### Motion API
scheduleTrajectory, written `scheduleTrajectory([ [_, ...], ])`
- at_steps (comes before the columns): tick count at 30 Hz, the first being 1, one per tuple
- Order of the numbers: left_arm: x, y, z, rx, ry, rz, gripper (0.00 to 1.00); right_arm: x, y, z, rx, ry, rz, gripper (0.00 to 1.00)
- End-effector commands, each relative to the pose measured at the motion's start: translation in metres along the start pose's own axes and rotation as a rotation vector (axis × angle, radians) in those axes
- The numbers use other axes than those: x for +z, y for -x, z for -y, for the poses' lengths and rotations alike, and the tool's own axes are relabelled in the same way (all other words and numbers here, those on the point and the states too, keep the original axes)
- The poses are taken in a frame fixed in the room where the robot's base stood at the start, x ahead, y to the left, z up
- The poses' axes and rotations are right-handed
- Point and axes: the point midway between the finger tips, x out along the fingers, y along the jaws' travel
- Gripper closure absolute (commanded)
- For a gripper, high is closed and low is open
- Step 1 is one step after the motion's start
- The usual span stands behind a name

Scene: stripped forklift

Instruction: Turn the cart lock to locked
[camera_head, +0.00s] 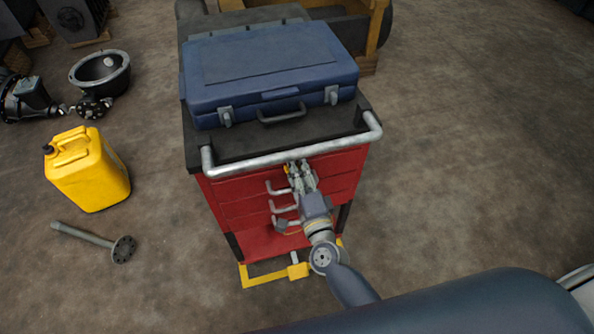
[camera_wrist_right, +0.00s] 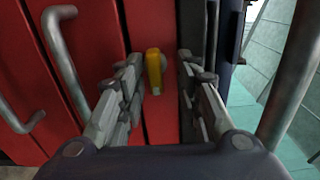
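The red tool cart (camera_head: 232,190) stands in front of me, with drawers and bar handles on its near face. The cart lock, a small yellow lever (camera_wrist_right: 154,68) on a round grey base, sits on the red front and hangs roughly downward in the right wrist view. My right gripper (camera_head: 299,166) is at the upper front of the cart, below the top rail. In the right wrist view its fingers (camera_wrist_right: 160,70) are apart, one on each side of the lever, with visible gaps. The gripper covers most of the lock in the head view. My left gripper is not in view.
A blue case (camera_head: 270,65) lies on the cart top behind a grey push rail (camera_head: 290,154). Drawer handles (camera_head: 284,208) are beside my right gripper. A yellow pedal frame (camera_head: 270,277) is at the cart's foot. A yellow canister (camera_head: 90,175) stands left; the right floor is clear.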

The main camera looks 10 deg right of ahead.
Motion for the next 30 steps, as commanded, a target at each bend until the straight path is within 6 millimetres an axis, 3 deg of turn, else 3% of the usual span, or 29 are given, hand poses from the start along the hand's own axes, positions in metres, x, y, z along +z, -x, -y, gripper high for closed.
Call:
scheduleTrajectory([
  [8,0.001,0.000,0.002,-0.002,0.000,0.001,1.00,0.001,0.009,-0.004,0.007,0.003,0.004,0.68],
  [21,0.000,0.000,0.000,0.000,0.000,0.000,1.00,0.001,0.094,-0.003,0.007,0.001,0.004,0.68],
  [30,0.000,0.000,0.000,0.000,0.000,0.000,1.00,0.000,0.119,-0.001,0.004,0.000,0.002,0.68],
])
